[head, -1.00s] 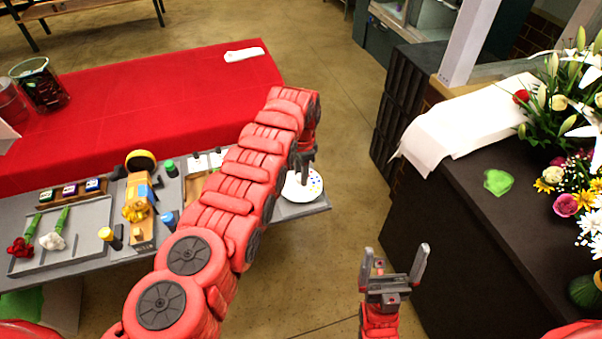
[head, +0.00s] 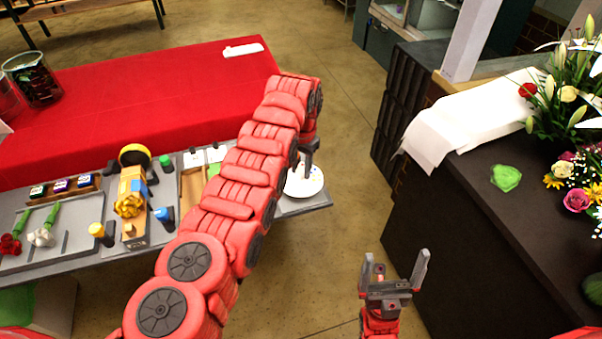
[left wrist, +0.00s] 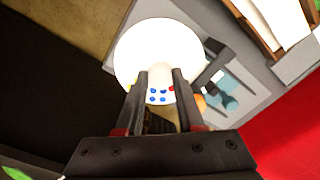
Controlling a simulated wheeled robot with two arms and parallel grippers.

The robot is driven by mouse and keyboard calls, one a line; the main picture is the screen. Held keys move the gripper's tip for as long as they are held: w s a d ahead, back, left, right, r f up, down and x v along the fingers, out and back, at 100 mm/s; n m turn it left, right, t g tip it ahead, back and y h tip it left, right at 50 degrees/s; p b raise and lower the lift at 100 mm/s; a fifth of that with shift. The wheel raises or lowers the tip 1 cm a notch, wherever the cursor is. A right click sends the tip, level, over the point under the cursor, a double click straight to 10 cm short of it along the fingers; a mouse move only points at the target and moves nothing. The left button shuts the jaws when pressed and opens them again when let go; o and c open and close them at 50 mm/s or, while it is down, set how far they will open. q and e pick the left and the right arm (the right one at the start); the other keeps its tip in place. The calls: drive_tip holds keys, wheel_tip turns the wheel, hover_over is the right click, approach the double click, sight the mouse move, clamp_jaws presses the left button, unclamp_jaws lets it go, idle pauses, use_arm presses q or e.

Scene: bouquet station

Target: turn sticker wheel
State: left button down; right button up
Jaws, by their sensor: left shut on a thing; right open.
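The sticker wheel (head: 308,187) is a white disc at the right end of the grey work board in the head view. It also shows in the left wrist view (left wrist: 150,45), with blue and red dots between the fingers. My left gripper (head: 304,168) points down onto the wheel and is shut on a part of it; the exact contact is partly hidden by the fingers. My right gripper (head: 393,270) is open and empty, over the floor between the table and the dark counter.
The grey board (head: 90,250) holds a yellow ribbon device (head: 131,195), small bottles, a stamp rack and red and white flowers. The red cloth (head: 130,110) behind is mostly clear. A dark counter (head: 480,230) with flowers stands at the right.

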use_arm(q)
drive_tip(key=shift+n+b, duration=1.05)
drive_tip(key=shift+n, duration=0.25)
drive_tip(key=c, duration=0.8)
unclamp_jaws()
